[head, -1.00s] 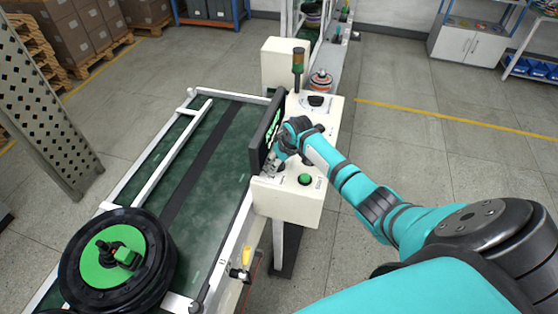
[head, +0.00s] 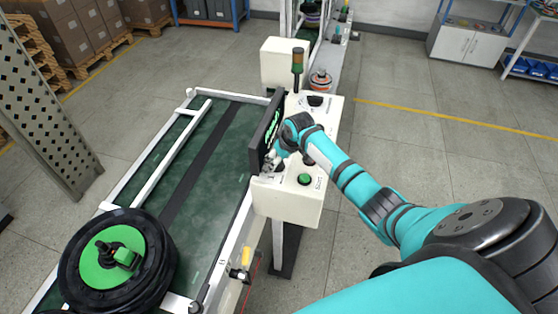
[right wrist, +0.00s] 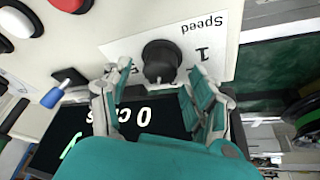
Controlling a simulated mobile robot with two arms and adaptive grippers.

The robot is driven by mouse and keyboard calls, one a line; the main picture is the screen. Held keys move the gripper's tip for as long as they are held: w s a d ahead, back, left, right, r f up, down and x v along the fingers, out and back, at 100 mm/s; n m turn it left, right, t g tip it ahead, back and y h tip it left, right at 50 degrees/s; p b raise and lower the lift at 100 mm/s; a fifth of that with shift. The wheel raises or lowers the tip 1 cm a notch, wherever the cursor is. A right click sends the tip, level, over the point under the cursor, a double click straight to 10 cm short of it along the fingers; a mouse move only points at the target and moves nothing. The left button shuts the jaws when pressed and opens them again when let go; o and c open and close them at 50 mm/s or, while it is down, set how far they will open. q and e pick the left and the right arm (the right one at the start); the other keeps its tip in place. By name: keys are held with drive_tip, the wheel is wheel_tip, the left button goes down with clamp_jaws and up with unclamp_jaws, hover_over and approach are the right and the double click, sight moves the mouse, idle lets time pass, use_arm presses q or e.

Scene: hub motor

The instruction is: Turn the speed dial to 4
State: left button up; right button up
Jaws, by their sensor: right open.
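The speed dial (right wrist: 161,60) is a black round knob on a white label marked "Speed" in the right wrist view, with a "1" printed beside it. My right gripper (right wrist: 155,82) is open, with one finger on each side of the dial. I cannot tell whether either finger touches it. In the head view my right gripper (head: 270,161) is at the control box (head: 290,205), close beside the screen, and it hides most of the dial. My left gripper is not in view.
The black screen (right wrist: 130,120) with green and white digits lies close to the fingers. A green button (head: 305,179) and other controls share the box. A conveyor (head: 215,160) runs alongside, carrying a black wheel with a green disc (head: 105,275).

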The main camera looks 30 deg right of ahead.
drive_tip(key=v, duration=0.6)
drive_tip(key=shift+r, duration=0.2)
drive_tip(key=shift+s+d, duration=0.1)
drive_tip(key=shift+s, duration=0.1)
